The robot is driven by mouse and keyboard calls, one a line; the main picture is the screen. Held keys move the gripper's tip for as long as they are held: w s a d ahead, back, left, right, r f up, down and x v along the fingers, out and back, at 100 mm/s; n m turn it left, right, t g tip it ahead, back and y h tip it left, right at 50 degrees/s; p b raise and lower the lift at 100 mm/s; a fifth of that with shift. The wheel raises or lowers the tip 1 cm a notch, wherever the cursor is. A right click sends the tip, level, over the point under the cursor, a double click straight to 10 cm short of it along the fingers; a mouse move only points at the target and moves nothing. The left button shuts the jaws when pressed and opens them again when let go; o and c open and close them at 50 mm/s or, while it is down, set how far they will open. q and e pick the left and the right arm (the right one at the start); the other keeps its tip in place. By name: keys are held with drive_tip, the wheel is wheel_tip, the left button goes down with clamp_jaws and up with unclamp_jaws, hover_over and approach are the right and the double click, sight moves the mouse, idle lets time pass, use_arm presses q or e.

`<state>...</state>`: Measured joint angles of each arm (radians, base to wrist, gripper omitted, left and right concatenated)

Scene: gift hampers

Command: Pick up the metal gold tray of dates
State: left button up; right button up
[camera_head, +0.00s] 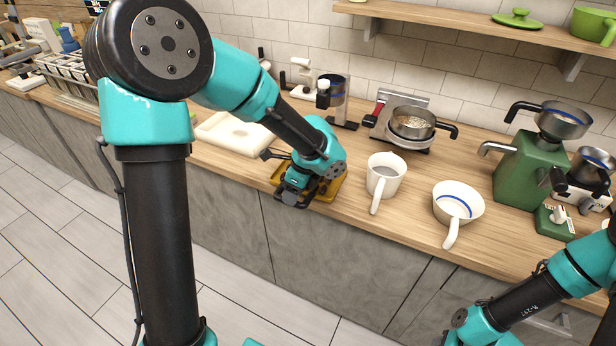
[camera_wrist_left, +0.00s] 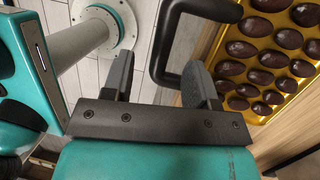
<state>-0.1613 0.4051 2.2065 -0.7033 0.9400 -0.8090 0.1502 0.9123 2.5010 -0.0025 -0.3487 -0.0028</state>
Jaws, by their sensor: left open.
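The gold metal tray (camera_head: 327,191) lies on the wooden counter near its front edge, mostly hidden under my left gripper (camera_head: 289,195) in the head view. In the left wrist view the tray (camera_wrist_left: 276,37) holds rows of dark brown dates (camera_wrist_left: 243,50). A black loop handle (camera_wrist_left: 160,45) sticks out from the tray's side. My left gripper (camera_wrist_left: 158,65) is open there, and the handle's outer bar shows between its two fingers. The right finger overlaps the handle in the picture; I cannot tell whether they touch. My right gripper is out of view.
A white jug (camera_head: 386,178) stands just right of the tray, with a white handled bowl (camera_head: 458,203) beyond it. A white tray (camera_head: 235,132) lies left. Behind are a pan (camera_head: 412,124) on a scale and a dark grinder (camera_head: 337,98). A green machine (camera_head: 522,170) stands right.

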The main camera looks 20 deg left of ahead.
use_arm(q)
drive_tip(key=x, duration=0.5)
drive_tip(key=shift+w+a, duration=0.1)
drive_tip(key=shift+r, duration=0.1)
clamp_jaws()
idle(0.5)
